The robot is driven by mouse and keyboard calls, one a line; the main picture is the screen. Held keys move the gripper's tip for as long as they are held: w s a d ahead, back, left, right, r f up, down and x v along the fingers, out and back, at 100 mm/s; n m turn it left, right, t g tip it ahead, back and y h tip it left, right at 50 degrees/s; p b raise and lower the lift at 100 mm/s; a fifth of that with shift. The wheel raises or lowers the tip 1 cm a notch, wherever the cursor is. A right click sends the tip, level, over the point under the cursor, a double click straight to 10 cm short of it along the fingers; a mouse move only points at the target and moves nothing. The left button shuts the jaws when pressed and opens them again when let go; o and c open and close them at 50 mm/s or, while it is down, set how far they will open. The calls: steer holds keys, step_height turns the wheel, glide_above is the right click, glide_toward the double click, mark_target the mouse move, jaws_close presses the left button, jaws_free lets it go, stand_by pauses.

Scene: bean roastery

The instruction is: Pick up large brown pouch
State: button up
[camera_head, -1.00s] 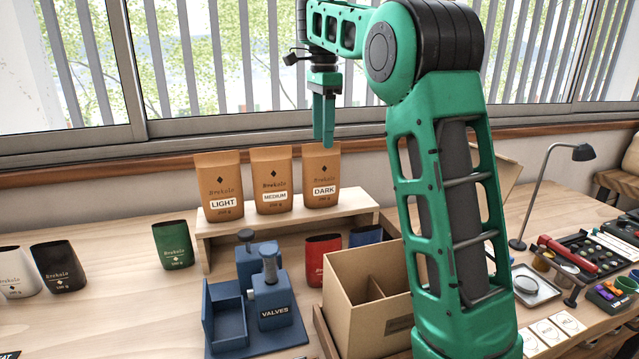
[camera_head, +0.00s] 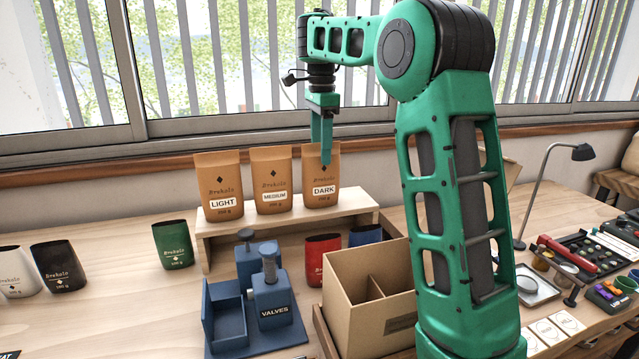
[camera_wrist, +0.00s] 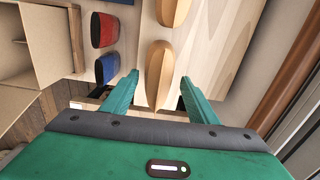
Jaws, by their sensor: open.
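Three large brown pouches stand upright in a row on a wooden riser (camera_head: 290,222). They are labelled LIGHT (camera_head: 219,180), MEDIUM (camera_head: 271,180) and DARK (camera_head: 312,178). My gripper (camera_head: 323,162) points down at the DARK pouch, and a finger covers part of its upper front. In the wrist view, my gripper (camera_wrist: 157,95) is open, with one finger on each side of the DARK pouch (camera_wrist: 158,70). Both fingers look apart from it. The MEDIUM pouch (camera_wrist: 174,10) shows beyond it at the top edge.
A red pouch (camera_head: 318,262) and a blue pouch (camera_head: 365,236) stand below the riser's front. A divided cardboard box (camera_head: 368,312) and a blue VALVES holder (camera_head: 274,300) are in front. A green pouch (camera_head: 173,245) stands left. The window (camera_head: 230,124) is behind.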

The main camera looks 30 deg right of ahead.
steer(key=shift+f, duration=0.15)
steer(key=shift+c, duration=0.4)
jaws_close()
